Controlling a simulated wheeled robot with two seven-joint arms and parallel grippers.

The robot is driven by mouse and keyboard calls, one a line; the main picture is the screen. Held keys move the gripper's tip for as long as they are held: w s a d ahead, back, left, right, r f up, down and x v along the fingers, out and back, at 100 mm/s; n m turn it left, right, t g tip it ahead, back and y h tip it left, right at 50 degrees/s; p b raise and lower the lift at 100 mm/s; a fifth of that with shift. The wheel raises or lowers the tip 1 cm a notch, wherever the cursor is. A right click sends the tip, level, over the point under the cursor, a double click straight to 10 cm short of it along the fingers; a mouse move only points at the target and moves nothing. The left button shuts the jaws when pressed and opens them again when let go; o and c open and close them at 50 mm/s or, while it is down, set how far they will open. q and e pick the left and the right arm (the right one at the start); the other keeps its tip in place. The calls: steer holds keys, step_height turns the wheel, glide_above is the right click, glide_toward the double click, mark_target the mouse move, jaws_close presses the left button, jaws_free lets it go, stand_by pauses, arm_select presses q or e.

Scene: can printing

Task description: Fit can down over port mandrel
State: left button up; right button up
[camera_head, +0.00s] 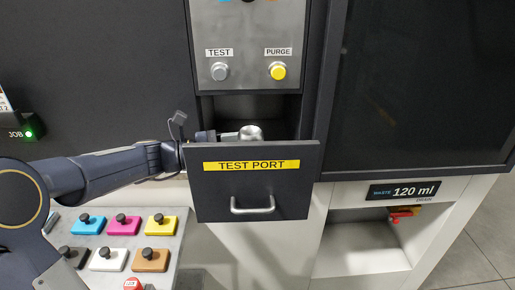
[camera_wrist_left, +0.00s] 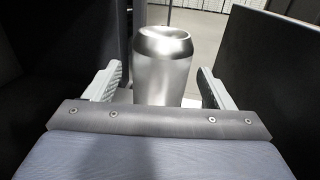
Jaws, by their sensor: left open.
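A silver metal can (camera_head: 251,132) stands upright inside the pulled-out drawer labelled TEST PORT (camera_head: 252,185). In the left wrist view the can (camera_wrist_left: 165,68) is between the two fingers of my left gripper (camera_wrist_left: 158,88), with a visible gap on each side. The left gripper (camera_head: 228,136) is open and reaches in from the left behind the drawer front. The can's lower part is hidden by the drawer front in the head view and by the gripper body in the wrist view. No mandrel shows, so I cannot tell how the can sits on it. My right gripper is not in view.
Above the drawer is a panel with a grey TEST button (camera_head: 220,71) and a yellow PURGE button (camera_head: 277,71). A tray of coloured blocks with black knobs (camera_head: 123,223) lies at lower left. A waste bay (camera_head: 366,262) with a red drain valve is at right.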

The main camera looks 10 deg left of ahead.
arm_select(q)
steer(key=v, duration=0.3)
steer(key=shift+s+a, duration=0.15)
steer(key=shift+a, duration=0.15)
